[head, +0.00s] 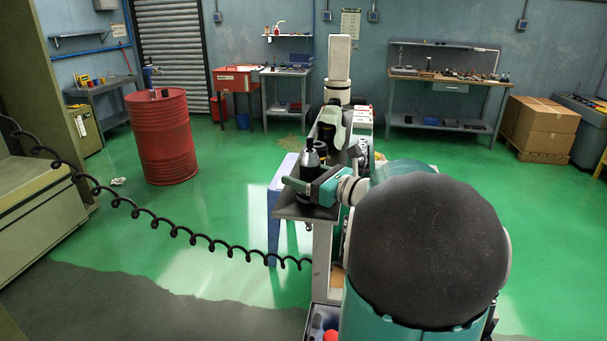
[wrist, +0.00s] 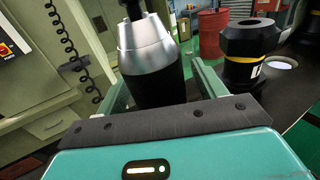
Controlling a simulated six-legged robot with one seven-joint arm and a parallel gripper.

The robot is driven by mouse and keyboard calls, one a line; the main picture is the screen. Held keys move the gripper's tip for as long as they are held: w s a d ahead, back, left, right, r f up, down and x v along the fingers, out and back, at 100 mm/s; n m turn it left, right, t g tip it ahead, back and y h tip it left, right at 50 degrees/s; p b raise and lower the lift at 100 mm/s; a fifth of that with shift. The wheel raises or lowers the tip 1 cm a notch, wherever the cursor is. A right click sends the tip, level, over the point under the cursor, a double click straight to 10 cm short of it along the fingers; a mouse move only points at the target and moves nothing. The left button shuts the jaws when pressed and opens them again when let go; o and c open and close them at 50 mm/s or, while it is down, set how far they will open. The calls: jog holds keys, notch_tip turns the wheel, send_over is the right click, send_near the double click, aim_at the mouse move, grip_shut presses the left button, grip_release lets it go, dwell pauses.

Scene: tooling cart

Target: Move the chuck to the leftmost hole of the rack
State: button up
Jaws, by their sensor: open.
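The chuck (head: 310,158), silver on top with a black lower body, stands upright at the near-left part of the dark rack (head: 291,212) on the cart. In the wrist view the chuck (wrist: 149,50) stands between the two fingers of my gripper (wrist: 160,82). My gripper is open, with a finger on each side of the chuck; I cannot tell whether either touches it. In the head view my gripper (head: 307,182) reaches in from the right. The chuck's lower end is hidden behind the gripper body.
A black holder with a yellow band (wrist: 253,52) stands right of the chuck in the wrist view, beside a bright open hole (wrist: 283,63). A coiled black cable (head: 135,208) hangs at left. A red drum (head: 164,140) stands behind on open green floor.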

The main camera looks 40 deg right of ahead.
jog(key=v, duration=1.3)
jog(key=shift+s+r, duration=0.15)
jog(key=shift+s, duration=0.15)
jog(key=shift+d, duration=0.1)
jog(key=w+a+f+n+g+y, duration=0.25)
jog(key=a+n+g, duration=0.35)
jog(key=a, duration=0.5)
jog(key=w+a+f+n+g+y, duration=0.1)
jog(key=a+f+n+g+y, duration=0.15)
jog(key=a+n, duration=0.7)
jog(key=s+a+f+n+g+h, duration=0.1)
jog(key=s+a+f+n+h, duration=0.1)
jog(key=s+a+n+h, duration=0.2)
jog(key=s+a+f+n+g+h, duration=0.2)
jog(key=a+n, duration=0.7)
jog(key=n, duration=0.5)
jog(key=s+h, duration=0.1)
jog(key=h, duration=0.1)
jog(key=shift+s+a+h, duration=0.35)
jog(key=shift+s+h, duration=0.05)
jog(key=shift+g, duration=0.25)
